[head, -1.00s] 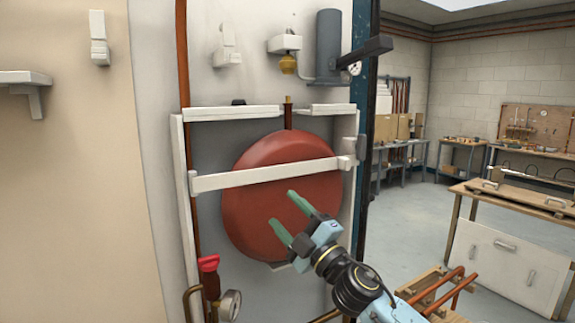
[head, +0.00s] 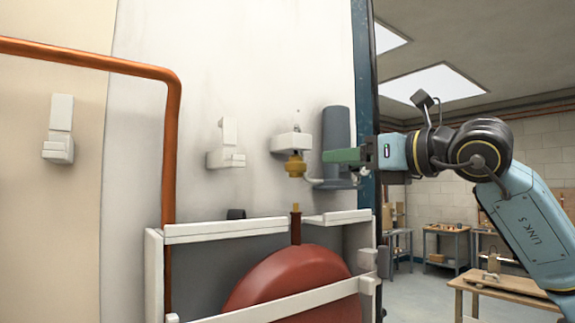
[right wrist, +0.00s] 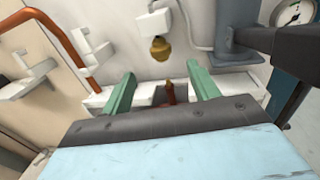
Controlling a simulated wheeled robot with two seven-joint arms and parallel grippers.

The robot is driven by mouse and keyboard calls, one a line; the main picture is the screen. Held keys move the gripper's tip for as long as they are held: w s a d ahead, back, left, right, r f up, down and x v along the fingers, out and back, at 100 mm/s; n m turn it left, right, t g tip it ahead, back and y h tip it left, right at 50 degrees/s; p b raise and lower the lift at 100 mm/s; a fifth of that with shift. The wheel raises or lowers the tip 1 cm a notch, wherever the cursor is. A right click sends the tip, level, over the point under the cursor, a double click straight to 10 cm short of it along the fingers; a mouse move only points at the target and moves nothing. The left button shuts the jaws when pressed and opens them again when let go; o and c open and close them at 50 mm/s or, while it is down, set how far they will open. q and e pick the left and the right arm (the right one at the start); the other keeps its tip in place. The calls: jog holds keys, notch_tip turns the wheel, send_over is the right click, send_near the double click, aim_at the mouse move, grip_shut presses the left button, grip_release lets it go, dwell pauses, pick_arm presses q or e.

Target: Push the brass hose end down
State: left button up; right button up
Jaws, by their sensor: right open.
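The brass hose end (head: 295,166) hangs below a small white holder (head: 291,142) on the wall. It also shows in the right wrist view (right wrist: 162,48), beyond the fingertips. Below it, a narrow stem (head: 296,222) with a brass-coloured top stands up from the round red tank (head: 290,279). My right gripper (head: 332,157) is open, with green fingers, just right of the hose end in the head view. Its spread fingers (right wrist: 160,74) are empty in the right wrist view. I cannot tell the depth gap to the hose end. My left gripper is out of view.
A grey cylinder (head: 336,125) is mounted on the wall close behind the right gripper. A white frame (head: 225,231) surrounds the tank. A copper pipe (head: 171,150) runs down at left, and an empty white bracket (head: 228,148) sits between. Workbenches stand far right.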

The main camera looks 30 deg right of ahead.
aim_at(302, 163)
jog(key=p+x, duration=0.4)
jog(key=x, duration=0.9)
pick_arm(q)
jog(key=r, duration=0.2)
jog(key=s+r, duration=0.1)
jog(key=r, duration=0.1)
pick_arm(e)
jog(key=shift+c, duration=0.3)
